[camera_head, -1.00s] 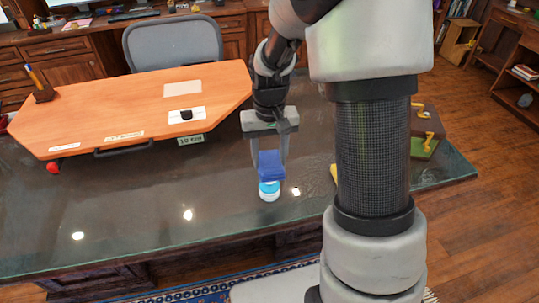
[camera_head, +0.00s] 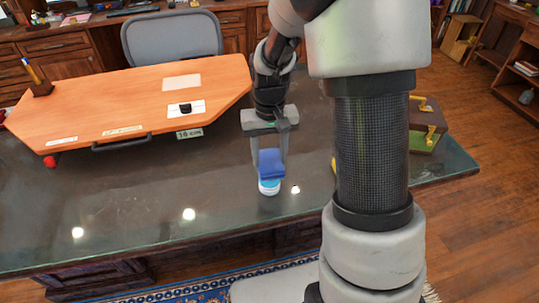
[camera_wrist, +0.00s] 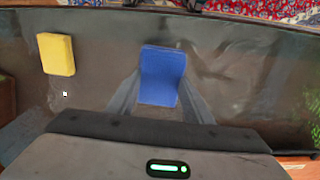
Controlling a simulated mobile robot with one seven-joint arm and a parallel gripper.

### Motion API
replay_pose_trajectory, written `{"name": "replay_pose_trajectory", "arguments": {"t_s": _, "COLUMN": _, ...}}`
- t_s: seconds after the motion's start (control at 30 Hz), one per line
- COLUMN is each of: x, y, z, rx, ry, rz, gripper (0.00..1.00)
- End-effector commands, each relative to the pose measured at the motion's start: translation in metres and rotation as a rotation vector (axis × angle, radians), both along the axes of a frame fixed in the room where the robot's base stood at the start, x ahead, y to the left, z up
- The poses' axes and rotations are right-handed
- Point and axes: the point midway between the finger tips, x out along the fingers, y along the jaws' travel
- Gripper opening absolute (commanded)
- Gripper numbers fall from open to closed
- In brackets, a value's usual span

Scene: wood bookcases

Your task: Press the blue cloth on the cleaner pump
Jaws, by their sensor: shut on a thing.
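A folded blue cloth (camera_head: 271,163) is held between the fingertips of my gripper (camera_head: 270,158), over the dark desk near its front edge. It also shows in the wrist view (camera_wrist: 162,76) between the two grey fingers. The cleaner pump (camera_head: 269,186), a small white and light-blue round thing, stands on the desk directly below the cloth. The cloth hides the pump's top in the head view. The cloth's lower edge overlaps it there; I cannot tell how firmly they touch. In the wrist view the cloth hides the pump.
A yellow sponge-like block (camera_wrist: 57,54) lies on the desk (camera_head: 150,195) beside the cloth. An orange board (camera_head: 120,105) with a black handle lies at the back left. A small box with yellow parts (camera_head: 428,128) stands at the right. The front-left desk is clear.

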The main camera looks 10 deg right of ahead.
Motion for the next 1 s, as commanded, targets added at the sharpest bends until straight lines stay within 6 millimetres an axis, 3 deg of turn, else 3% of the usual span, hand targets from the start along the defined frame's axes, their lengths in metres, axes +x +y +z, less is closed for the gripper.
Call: {"name": "replay_pose_trajectory", "arguments": {"t_s": 1.0, "x": 0.0, "y": 0.0, "z": -0.013, "rx": 0.0, "ry": 0.0, "rz": 0.0, "gripper": 0.28}}
